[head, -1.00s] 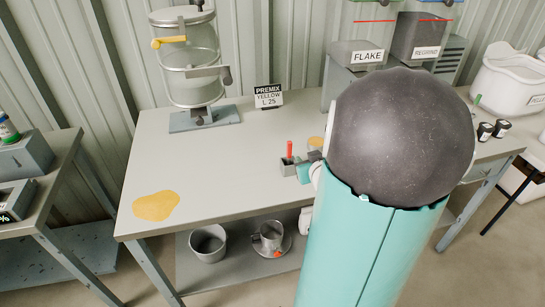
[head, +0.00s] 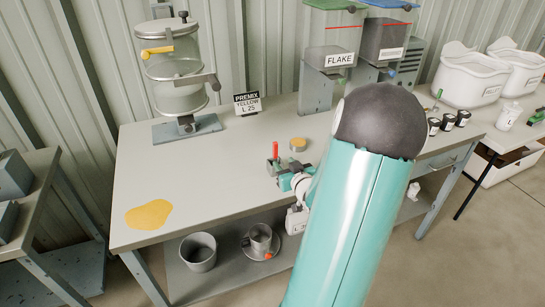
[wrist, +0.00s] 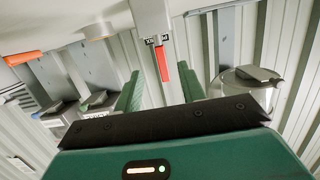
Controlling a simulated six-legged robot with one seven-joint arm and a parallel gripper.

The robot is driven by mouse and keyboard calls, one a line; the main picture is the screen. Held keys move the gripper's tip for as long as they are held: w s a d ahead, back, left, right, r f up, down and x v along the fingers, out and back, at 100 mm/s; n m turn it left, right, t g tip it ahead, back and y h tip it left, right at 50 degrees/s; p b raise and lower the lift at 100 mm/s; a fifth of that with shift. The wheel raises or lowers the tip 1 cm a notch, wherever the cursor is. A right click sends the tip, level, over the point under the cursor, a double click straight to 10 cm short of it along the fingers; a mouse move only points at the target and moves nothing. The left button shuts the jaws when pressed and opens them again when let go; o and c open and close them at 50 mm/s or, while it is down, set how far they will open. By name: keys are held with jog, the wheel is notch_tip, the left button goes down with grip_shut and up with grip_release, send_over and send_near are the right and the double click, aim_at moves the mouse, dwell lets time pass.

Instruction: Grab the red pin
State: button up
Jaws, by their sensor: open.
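The red pin (head: 276,150) stands upright in a small grey block (head: 270,168) on the workbench, near its front edge. My gripper (head: 284,176) is low over the bench, right beside the pin and block, and partly hides the block. In the wrist view the red pin (wrist: 162,63) shows in the gap between the two green fingers of my open gripper (wrist: 162,78). The fingers are apart, and neither visibly touches the pin. I cannot tell how deep the pin sits between them. The pin's lower part is hidden in the wrist view.
A yellow-topped round piece (head: 298,145) is just behind the gripper. A yellow patch (head: 149,214) lies at the bench's left. A clear hopper (head: 180,75) and a PREMIX sign (head: 247,104) stand at the back.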

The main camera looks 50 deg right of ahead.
aim_at(276, 155)
jog(key=x, duration=0.3)
jog(key=shift+s+d+f, duration=0.1)
jog(key=shift+s, duration=0.05)
jog(key=x, duration=0.5)
jog(key=shift+w, duration=0.45)
grip_shut()
